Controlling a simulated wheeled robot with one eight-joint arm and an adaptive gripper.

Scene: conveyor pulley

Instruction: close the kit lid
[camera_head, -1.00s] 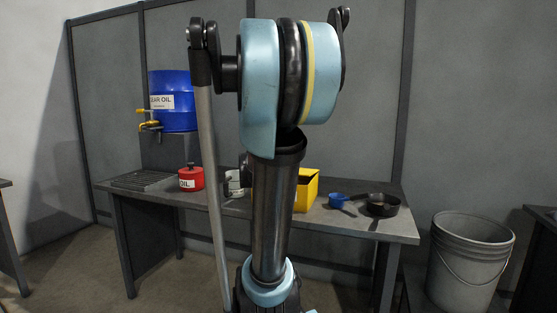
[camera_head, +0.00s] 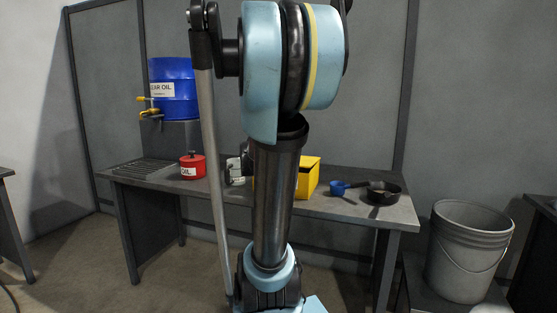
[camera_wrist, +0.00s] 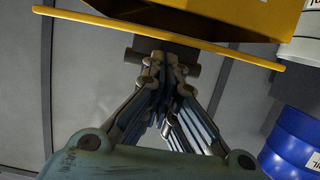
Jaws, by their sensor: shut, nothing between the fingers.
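The yellow kit (camera_head: 309,178) stands on the table near its middle in the head view, partly hidden behind my arm. My gripper is hidden in the head view.
On the table (camera_head: 330,207) stand a red oil can (camera_head: 192,167), a pale can (camera_head: 235,172), a blue cup (camera_head: 338,188) and a black pan (camera_head: 384,193). A blue gear oil drum (camera_head: 174,88) is behind at left. A grey bucket (camera_head: 470,250) stands at right.

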